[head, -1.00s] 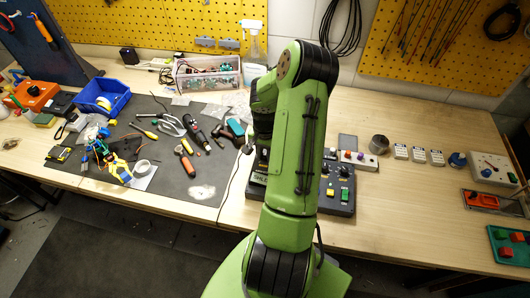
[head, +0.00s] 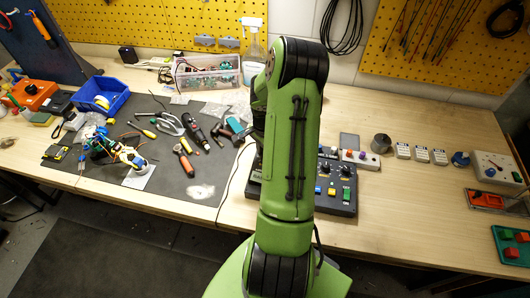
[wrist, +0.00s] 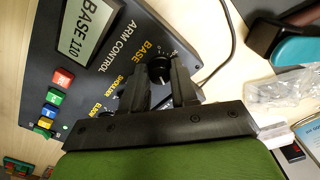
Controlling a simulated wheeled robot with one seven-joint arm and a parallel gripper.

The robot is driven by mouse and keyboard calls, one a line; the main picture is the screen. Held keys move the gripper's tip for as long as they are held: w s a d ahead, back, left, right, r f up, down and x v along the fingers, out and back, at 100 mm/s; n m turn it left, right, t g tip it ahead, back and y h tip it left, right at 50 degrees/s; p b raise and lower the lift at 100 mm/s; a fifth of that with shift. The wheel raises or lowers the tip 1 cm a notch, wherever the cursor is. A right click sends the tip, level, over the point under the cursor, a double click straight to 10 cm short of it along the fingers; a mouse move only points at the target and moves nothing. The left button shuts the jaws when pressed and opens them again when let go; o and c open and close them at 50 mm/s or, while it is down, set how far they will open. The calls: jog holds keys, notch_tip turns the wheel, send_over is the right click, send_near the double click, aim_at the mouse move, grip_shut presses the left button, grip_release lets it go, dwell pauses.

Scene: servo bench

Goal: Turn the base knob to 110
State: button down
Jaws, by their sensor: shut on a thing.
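The dark control box (wrist: 45,75) labelled ARM CONTROL fills the left of the wrist view. Its display (wrist: 80,35) reads "BASE 110". The black base knob (wrist: 160,70) sits beside the word BASE on the panel. My gripper (wrist: 162,66) has one finger on each side of this knob and is shut on it. In the head view my arm hides the left part of the control box (head: 325,207). The small blue and yellow robot arm (head: 110,143) stands on the left mat, reaching right toward a white pad.
Shoulder and elbow knobs and coloured buttons (wrist: 53,97) lie close to my gripper on the panel. Hand tools (head: 183,160) lie on the dark mat to the left.

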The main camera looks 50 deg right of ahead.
jog(key=shift+m, duration=0.3)
jog(key=c, duration=0.9)
grip_release()
jog(key=shift+o, duration=0.2)
jog(key=shift+r, duration=0.1)
notch_tip(320, 180, up, 16)
jog(key=shift+f, duration=0.2)
